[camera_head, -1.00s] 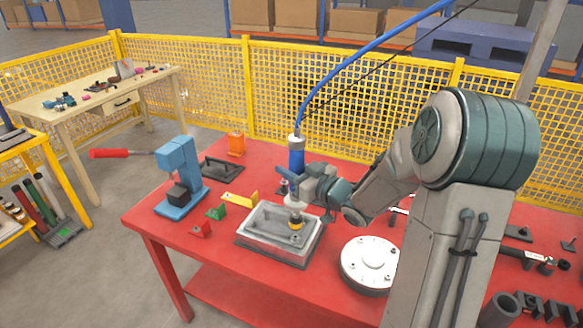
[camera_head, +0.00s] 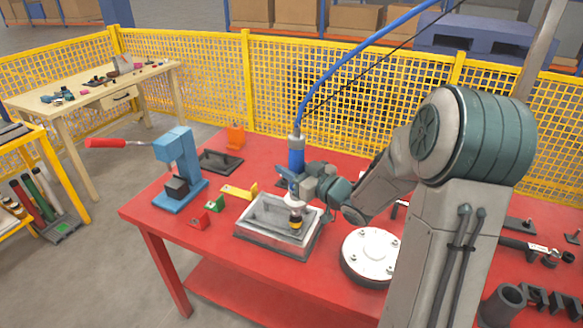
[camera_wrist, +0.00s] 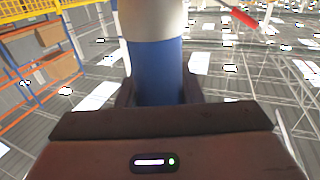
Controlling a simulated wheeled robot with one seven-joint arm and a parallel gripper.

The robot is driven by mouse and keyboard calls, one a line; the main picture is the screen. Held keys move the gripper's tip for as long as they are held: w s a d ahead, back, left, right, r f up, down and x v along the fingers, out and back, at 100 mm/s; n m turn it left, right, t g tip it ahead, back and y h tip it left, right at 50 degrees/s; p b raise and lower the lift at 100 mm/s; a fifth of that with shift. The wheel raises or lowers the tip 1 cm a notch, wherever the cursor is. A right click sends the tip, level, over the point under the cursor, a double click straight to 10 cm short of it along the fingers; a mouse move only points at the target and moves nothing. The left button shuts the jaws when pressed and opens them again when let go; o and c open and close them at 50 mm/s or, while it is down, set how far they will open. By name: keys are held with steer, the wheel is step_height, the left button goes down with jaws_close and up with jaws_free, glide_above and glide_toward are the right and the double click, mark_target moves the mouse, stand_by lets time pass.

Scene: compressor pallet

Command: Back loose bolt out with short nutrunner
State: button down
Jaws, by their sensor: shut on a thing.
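The short nutrunner has a blue body (camera_head: 297,158) with a blue hose rising from its top. It stands about upright over the grey metal housing (camera_head: 256,240) on the red table. My gripper (camera_head: 296,183) is shut around the blue body, which also fills the gap between my fingers in the wrist view (camera_wrist: 158,72). The nutrunner's lower end (camera_head: 296,222), pale with a yellow and black tip, is at the right part of the housing's top. The loose bolt is not visible, and I cannot tell whether the tip touches it.
A round metal flange (camera_head: 370,250) lies right of the housing. A blue press (camera_head: 180,170) with a red handle stands left. Small red (camera_head: 198,222), green (camera_head: 214,206) and yellow (camera_head: 236,191) pieces lie between. Yellow mesh fencing (camera_head: 200,95) runs behind the table.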

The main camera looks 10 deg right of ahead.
steer(key=shift+f+b, duration=1.1)
steer(key=shift+f, duration=0.05)
stand_by(0.4)
steer(key=shift+s+f, duration=0.3)
steer(key=shift+s, duration=0.15)
stand_by(1.7)
steer(key=shift+r, duration=0.15)
steer(key=shift+w+r+p, duration=0.2)
steer(key=shift+r+p, duration=0.4)
steer(key=shift+r, duration=0.1)
steer(key=shift+w+r+p, duration=0.2)
steer(key=shift+r+p, duration=0.4)
steer(key=shift+r, duration=0.1)
steer(key=shift+r+p, duration=0.7)
steer(key=shift+r, duration=0.45)
